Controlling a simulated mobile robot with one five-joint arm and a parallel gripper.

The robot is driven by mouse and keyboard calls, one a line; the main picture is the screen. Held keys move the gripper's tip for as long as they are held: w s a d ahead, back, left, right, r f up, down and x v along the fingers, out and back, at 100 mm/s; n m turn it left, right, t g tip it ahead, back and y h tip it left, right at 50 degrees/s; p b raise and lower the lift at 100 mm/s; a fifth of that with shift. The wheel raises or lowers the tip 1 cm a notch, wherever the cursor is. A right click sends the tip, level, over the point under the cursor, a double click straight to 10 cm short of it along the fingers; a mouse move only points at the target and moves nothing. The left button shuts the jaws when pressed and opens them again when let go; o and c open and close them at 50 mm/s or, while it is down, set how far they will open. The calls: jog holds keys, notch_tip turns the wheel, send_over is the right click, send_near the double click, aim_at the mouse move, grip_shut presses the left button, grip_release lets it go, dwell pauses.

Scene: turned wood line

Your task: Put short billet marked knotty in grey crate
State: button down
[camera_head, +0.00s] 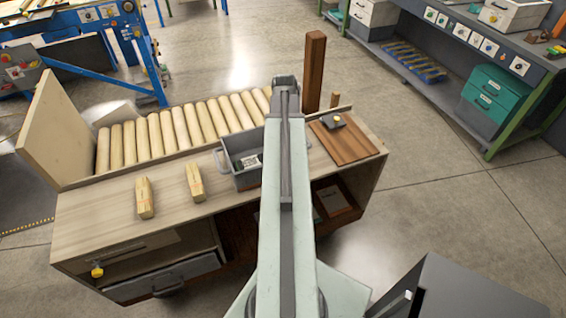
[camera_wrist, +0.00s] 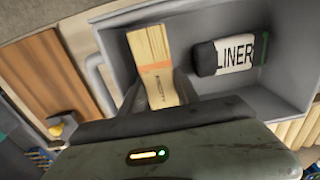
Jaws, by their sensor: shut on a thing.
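My gripper (camera_wrist: 158,92) is shut on a short pale wooden billet (camera_wrist: 149,45) with an orange band and small dark lettering that I cannot read clearly. In the wrist view the billet is over the grey crate (camera_wrist: 278,103), at its left part. I cannot tell whether it touches the crate floor. A dark cylinder with a white label reading LINER (camera_wrist: 228,55) lies in the crate, right of the billet. In the head view the grey crate (camera_head: 247,182) stands on the bench, partly hidden by my arm, which also hides my gripper.
Two pale billets (camera_head: 145,198) (camera_head: 194,182) lie on the bench (camera_head: 105,215) left of the crate. A row of pale round bars (camera_head: 165,133) lies behind. A brown board (camera_head: 345,142) with a small dark and yellow object (camera_head: 333,121) is on the right; a brown post (camera_head: 314,70) rises behind.

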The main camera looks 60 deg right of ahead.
jog(key=shift+f+b, duration=1.95)
jog(key=shift+f, duration=0.55)
jog(key=c, duration=1.2)
grip_release()
jog(key=shift+r, duration=0.15)
jog(key=shift+o, duration=0.2)
notch_tip(320, 180, up, 12)
jog(key=p, duration=1.2)
jog(key=shift+r+p, duration=0.25)
jog(key=shift+p, duration=0.1)
jog(key=shift+f, duration=0.1)
